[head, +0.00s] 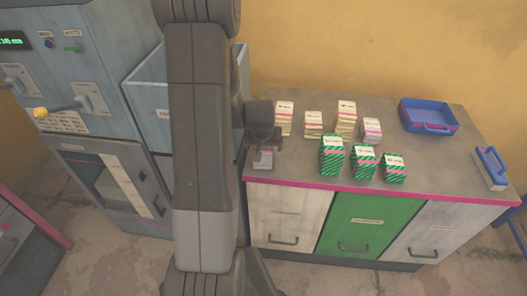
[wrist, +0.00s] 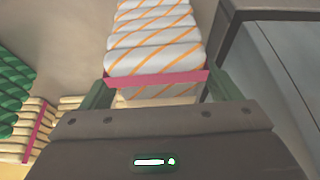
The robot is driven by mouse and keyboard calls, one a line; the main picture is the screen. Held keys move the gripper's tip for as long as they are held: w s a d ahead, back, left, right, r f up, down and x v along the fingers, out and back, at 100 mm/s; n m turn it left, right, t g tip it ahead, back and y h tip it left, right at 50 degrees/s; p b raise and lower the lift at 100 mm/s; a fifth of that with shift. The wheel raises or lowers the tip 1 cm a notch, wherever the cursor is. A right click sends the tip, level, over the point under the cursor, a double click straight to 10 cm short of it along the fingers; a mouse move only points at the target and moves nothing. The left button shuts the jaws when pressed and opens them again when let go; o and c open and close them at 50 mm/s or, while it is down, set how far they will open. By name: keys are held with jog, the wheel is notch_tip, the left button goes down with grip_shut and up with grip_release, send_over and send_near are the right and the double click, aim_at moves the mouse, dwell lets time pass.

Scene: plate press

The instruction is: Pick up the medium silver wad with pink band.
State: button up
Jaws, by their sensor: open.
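A silver wad (wrist: 155,40) with orange diagonal stripes and a pink band (wrist: 155,79) fills the upper middle of the wrist view. My gripper (wrist: 160,90) is open, with one finger on each side of the wad near the band. Whether the fingers touch it I cannot tell. In the head view the wad (head: 262,161) shows as a small grey block at the counter's left end, just below my gripper (head: 262,138). My gripper and arm hide part of it there.
Several cream wads (head: 313,124) and green striped wads (head: 331,157) stand to the right on the counter (head: 440,180). A blue tray (head: 429,127) lies at the back right. A light-blue bin (head: 150,75) stands left of the counter, partly behind my arm.

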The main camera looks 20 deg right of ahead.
dwell(0.3)
jog(key=c, duration=1.1)
jog(key=shift+r, duration=0.1)
jog(key=shift+r+p, duration=0.45)
jog(key=shift+r, duration=0.1)
notch_tip(320, 180, up, 9)
jog(key=shift+r, duration=0.1)
